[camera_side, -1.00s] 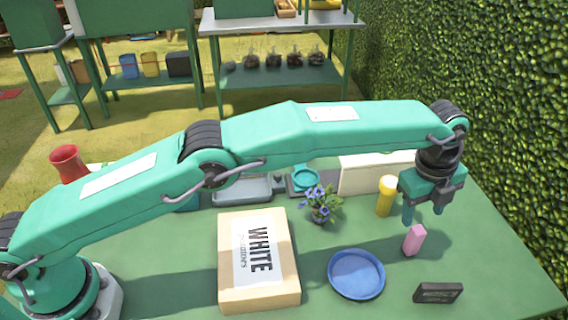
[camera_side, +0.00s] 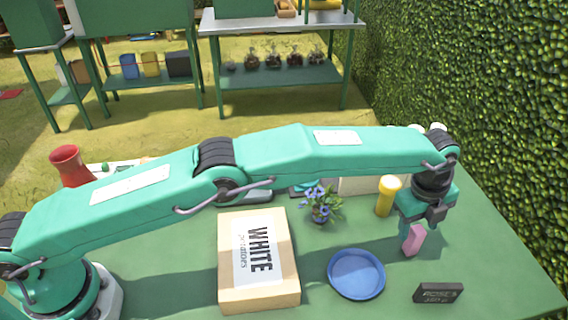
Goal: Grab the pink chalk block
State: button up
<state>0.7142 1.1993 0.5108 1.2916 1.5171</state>
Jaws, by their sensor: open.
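The pink chalk block (camera_side: 414,241) stands upright on the green table at the right, behind and to the right of the blue dish. My gripper (camera_side: 412,232) points down at the block, with its fingers open at about the block's upper part. One finger shows at the block's left side; the other is hard to make out. I cannot tell whether the fingers touch the block.
A yellow cylinder (camera_side: 388,196) stands close to the left of my gripper. The blue dish (camera_side: 357,274), a black sign (camera_side: 438,293), a potted purple flower (camera_side: 321,205) and a box marked WHITE (camera_side: 258,285) are nearby. A hedge (camera_side: 480,100) borders the right side.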

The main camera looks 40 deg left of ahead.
jog(key=shift+w+d+f, duration=0.1)
jog(key=shift+f, duration=1)
jog(key=c, duration=1.2)
